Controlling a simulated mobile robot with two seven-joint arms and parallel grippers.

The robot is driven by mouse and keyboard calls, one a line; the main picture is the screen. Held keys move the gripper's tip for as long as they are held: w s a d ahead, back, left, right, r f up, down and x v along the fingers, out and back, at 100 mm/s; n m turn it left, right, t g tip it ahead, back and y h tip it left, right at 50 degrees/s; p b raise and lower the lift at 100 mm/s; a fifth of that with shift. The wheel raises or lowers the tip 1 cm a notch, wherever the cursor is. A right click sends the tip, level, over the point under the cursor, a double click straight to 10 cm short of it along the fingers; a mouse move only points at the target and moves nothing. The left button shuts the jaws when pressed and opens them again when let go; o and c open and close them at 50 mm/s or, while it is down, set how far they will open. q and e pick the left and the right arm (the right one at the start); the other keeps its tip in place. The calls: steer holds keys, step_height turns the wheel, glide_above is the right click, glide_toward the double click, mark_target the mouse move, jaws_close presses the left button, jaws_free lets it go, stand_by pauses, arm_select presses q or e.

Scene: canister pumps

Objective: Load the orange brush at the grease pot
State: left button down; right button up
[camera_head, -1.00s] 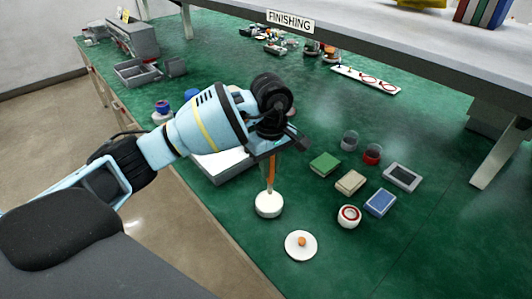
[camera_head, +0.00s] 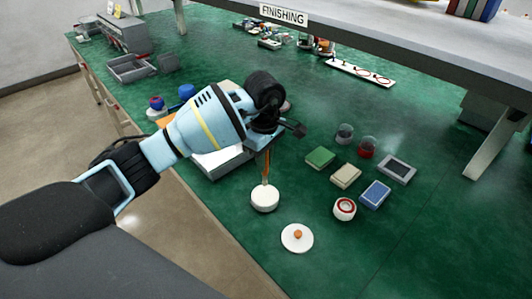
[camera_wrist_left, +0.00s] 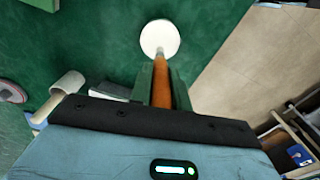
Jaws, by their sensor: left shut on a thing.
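My left gripper (camera_head: 266,143) is shut on the orange brush (camera_head: 266,163), which hangs down from the fingers. In the left wrist view, the brush's orange handle (camera_wrist_left: 161,88) sits between the fingers. The white round grease pot (camera_head: 265,199) stands on the green bench directly below, and it also shows in the left wrist view (camera_wrist_left: 160,36). The brush's lower end meets the pot's top; I cannot tell how deep the bristles sit. A white lid with an orange knob (camera_head: 297,239) lies on the bench in front of the pot. My right gripper is not in view.
Right of the pot are a red-and-white roll (camera_head: 344,209), a blue block (camera_head: 375,194), a beige block (camera_head: 346,176), a green block (camera_head: 320,158) and a grey tray-like box (camera_head: 397,169). The bench's front edge runs close to the left. The bench front right is clear.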

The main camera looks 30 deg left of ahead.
mark_target(265, 175)
arm_select(q)
step_height(265, 175, down, 3)
steer(key=shift+r+b, duration=0.1)
steer(key=shift+b, duration=0.35)
steer(key=shift+f, duration=0.3)
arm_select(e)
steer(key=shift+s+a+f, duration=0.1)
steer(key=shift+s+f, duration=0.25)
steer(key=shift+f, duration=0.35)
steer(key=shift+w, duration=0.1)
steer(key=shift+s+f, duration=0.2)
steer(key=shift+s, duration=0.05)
arm_select(q)
steer(key=shift+f, duration=0.25)
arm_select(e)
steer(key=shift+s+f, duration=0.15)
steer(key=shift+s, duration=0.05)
arm_select(q)
steer(key=shift+f+b, duration=0.3)
steer(key=shift+f, duration=0.05)
stand_by(0.5)
steer(key=shift+r, duration=0.1)
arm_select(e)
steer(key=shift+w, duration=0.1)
